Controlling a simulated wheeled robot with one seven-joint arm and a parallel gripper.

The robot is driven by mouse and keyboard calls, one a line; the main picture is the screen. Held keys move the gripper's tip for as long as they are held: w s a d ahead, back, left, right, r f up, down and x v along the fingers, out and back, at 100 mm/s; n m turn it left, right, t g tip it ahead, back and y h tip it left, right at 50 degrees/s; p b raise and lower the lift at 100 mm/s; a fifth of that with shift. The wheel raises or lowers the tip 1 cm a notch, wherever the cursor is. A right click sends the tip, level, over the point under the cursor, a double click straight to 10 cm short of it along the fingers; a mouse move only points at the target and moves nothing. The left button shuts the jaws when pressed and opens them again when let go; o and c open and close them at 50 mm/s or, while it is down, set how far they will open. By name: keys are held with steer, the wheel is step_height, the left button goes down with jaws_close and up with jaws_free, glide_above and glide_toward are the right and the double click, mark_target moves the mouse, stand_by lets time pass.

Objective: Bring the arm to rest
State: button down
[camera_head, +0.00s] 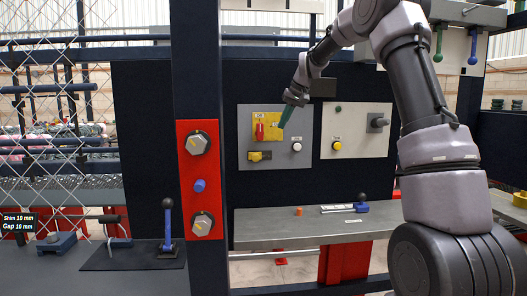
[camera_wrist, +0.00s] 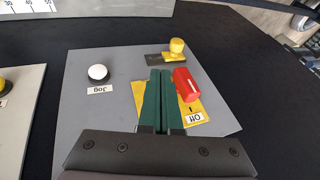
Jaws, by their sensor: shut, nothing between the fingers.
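My gripper (camera_head: 284,117) is in front of the left grey control panel (camera_head: 248,140), with its green fingers pointing down and left. In the wrist view my gripper (camera_wrist: 160,75) shows its two green fingers closed together with nothing between them. The red switch handle (camera_head: 260,131) on its yellow plate is just left of the fingertips in the head view. In the wrist view the red handle (camera_wrist: 186,85) is right beside the fingers, and I cannot tell whether they touch. An "Off" label (camera_wrist: 194,118) shows on the yellow plate.
A white button (camera_head: 297,147) and a yellow knob (camera_head: 259,156) are on the same panel. A second panel (camera_head: 372,125) with a yellow button and grey knob is to the right. A red plate (camera_head: 202,215) on a dark post stands left. A grey bench (camera_head: 270,230) lies below.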

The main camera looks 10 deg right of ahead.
steer(key=s+d+r+m+t+h, duration=0.15)
steer(key=s+r, duration=0.25)
steer(key=s, duration=0.7)
steer(key=s+d+r+m, duration=0.1)
steer(key=s+d+r, duration=0.15)
steer(key=s, duration=0.95)
steer(key=s+d+f+m, duration=0.1)
steer(key=s+f, duration=0.1)
steer(key=s, duration=0.7)
steer(key=s+d+f+m+t, duration=0.1)
steer(key=s+d+f, duration=0.1)
steer(key=s, duration=0.8)
steer(key=shift+s+f, duration=0.25)
steer(key=shift+f, duration=0.55)
steer(key=shift+t+h, duration=0.25)
